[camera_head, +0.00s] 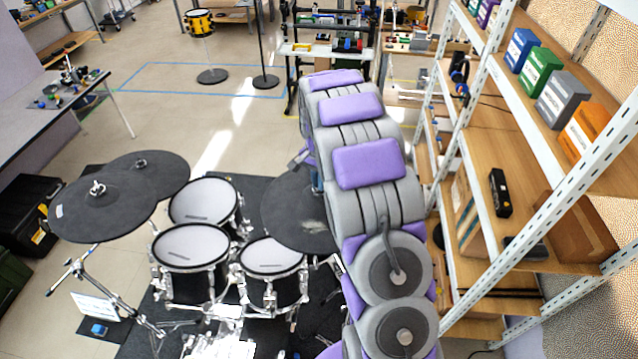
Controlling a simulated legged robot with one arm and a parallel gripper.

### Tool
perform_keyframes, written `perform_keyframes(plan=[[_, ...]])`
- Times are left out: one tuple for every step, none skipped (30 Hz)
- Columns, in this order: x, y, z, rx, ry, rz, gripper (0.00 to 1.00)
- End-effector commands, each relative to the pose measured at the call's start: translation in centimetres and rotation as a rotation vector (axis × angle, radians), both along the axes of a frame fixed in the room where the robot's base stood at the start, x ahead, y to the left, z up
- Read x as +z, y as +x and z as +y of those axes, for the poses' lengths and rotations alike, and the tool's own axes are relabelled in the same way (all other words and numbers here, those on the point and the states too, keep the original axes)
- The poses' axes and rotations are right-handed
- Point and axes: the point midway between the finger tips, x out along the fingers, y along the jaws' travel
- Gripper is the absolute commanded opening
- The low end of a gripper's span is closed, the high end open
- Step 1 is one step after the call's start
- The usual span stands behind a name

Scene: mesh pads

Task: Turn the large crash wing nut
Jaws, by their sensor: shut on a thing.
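An electronic drum kit stands ahead on a dark mat. A large dark cymbal pad (75,222) is at the left, with a silver wing nut (96,187) on top. A second dark cymbal pad (165,175) overlaps behind it, with a small wing nut (140,162). A third dark cymbal pad (290,215) is right of the drums, partly behind my grey and purple arm; its centre is hidden. I cannot tell which pad is the large crash. My gripper is hidden behind my arm, so its fingertips do not show.
White-topped drum pads (190,247) stand between the cymbals. A metal shelf rack (500,185) with coloured boxes runs close along the right of my arm. A table (50,115) and black cases (25,215) are at the left. The floor (160,90) behind the kit is mostly clear.

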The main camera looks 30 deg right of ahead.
Motion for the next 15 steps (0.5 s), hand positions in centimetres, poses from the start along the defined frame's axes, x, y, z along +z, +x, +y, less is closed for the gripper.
perform_keyframes(plan=[[-0.14,0.15,-0.01,0.021,0.0,-0.004,0.0],[-0.13,0.15,-0.01,0.033,-0.001,-0.004,0.0],[-0.11,0.14,-0.01,0.047,0.0,-0.004,0.0],[-0.1,0.14,-0.01,0.056,0.0,-0.004,0.0],[-0.08,0.13,-0.02,0.065,0.0,-0.004,0.0],[-0.06,0.13,-0.02,0.075,0.001,-0.004,0.0],[-0.04,0.13,-0.03,0.08,0.0,-0.005,0.0],[-0.03,0.13,-0.03,0.085,0.0,-0.005,0.0],[-0.01,0.12,-0.03,0.089,0.0,-0.004,0.0],[0.0,0.11,-0.04,0.092,0.0,-0.004,0.0],[0.02,0.12,-0.05,0.095,0.0,-0.004,0.0],[0.02,0.12,-0.05,0.097,0.0,-0.004,0.0],[0.03,0.12,-0.05,0.097,0.0,-0.004,0.0],[0.05,0.12,-0.05,0.098,0.0,-0.004,0.0],[0.05,0.11,-0.05,0.098,0.0,-0.004,0.0]])
